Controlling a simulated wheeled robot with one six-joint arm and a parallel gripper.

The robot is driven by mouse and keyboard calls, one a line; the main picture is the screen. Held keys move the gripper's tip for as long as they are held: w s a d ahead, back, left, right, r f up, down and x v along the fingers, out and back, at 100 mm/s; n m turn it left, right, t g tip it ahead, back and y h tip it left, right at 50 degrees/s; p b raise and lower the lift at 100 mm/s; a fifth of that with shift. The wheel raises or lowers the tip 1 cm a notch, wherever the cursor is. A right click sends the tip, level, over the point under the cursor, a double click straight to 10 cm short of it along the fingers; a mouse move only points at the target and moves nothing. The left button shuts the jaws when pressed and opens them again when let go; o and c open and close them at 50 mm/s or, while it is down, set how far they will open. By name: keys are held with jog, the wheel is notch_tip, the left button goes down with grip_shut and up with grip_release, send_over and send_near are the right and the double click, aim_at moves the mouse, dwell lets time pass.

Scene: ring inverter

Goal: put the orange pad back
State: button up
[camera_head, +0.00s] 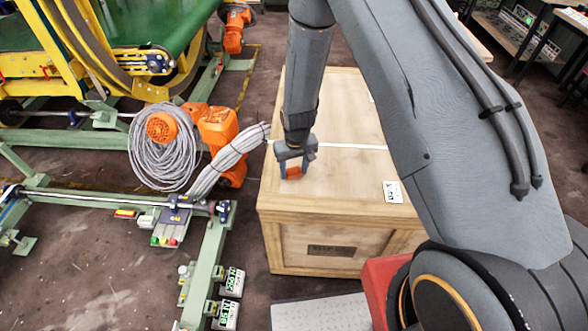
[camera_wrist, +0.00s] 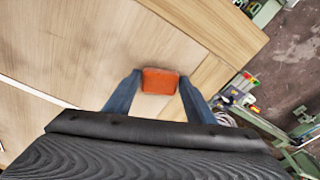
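The orange pad (camera_wrist: 160,81) is a small flat-topped block at the left front part of the wooden crate's top (camera_head: 340,120). My gripper (camera_head: 293,174) points down at the crate top, with one blue finger on each side of the pad. In the wrist view, the pad fills the gap between the fingertips (camera_wrist: 160,76) and both fingers appear to touch its sides. The pad also shows between the fingers in the head view (camera_head: 294,172). It is at or just above the crate top; I cannot tell which.
Left of the crate stands orange machinery (camera_head: 218,130) with a coil of grey cable (camera_head: 160,148) and a cable bundle reaching toward the crate. Green frame rails (camera_head: 205,265) run along the floor. The crate top is mostly clear.

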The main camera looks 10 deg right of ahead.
aim_at(295, 179)
jog(key=shift+o, duration=1.4)
notch_tip(295, 179, up, 11)
jog(key=s+b, duration=0.1)
jog(key=b, duration=0.2)
jog(key=s+d+r+m, duration=0.1)
jog(key=s+d+r, duration=0.4)
jog(key=s+r, duration=0.2)
jog(key=s+d+r+m, duration=0.1)
jog(key=s+d+r, duration=0.5)
jog(key=s, duration=0.5)
notch_tip(295, 179, up, 2)
jog(key=shift+s+d, duration=0.15)
jog(key=shift+b, duration=0.3)
jog(key=shift+f, duration=0.3)
